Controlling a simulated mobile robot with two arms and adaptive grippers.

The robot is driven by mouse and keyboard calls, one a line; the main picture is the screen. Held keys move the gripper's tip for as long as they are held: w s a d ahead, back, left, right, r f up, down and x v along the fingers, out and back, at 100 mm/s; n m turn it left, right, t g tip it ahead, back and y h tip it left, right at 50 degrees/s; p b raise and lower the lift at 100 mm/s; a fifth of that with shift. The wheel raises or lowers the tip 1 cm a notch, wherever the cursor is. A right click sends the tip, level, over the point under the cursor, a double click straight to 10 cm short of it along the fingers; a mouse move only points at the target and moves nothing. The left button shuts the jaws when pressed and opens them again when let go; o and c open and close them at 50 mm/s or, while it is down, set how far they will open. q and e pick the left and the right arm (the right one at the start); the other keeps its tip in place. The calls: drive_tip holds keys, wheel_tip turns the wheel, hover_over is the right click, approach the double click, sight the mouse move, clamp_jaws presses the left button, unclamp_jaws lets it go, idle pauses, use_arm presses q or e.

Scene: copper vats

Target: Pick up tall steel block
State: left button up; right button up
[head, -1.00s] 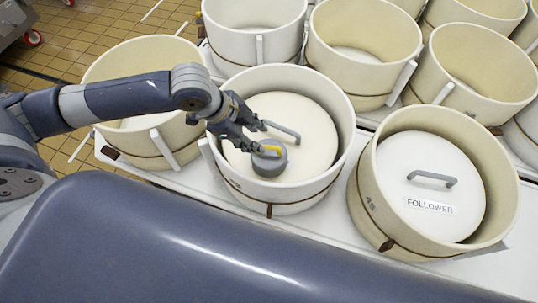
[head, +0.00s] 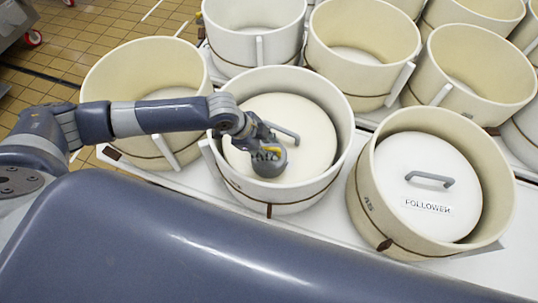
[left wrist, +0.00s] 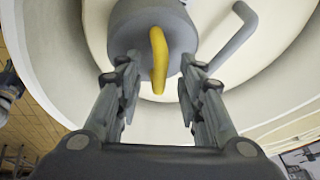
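The steel block (head: 270,170) is a grey, round weight with a yellow handle on top. In the left wrist view the block (left wrist: 139,28) is at the top centre, with the yellow handle (left wrist: 158,62) pointing toward me. My left gripper (left wrist: 158,70) is open, one finger on each side of the handle, with gaps between. In the head view my left gripper (head: 262,146) is over the block and hides part of it. My right gripper is not in view.
The middle tub's rim (head: 345,110) surrounds the block and gripper. A grey lid handle (head: 282,130) is close behind the block. Another tub (head: 365,205) with a FOLLOWER lid (head: 425,185) stands to the right. Several more tubs stand behind.

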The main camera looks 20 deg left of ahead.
use_arm(q)
clamp_jaws()
drive_tip(key=shift+w+d+r, duration=0.1)
drive_tip(key=shift+r, duration=0.05)
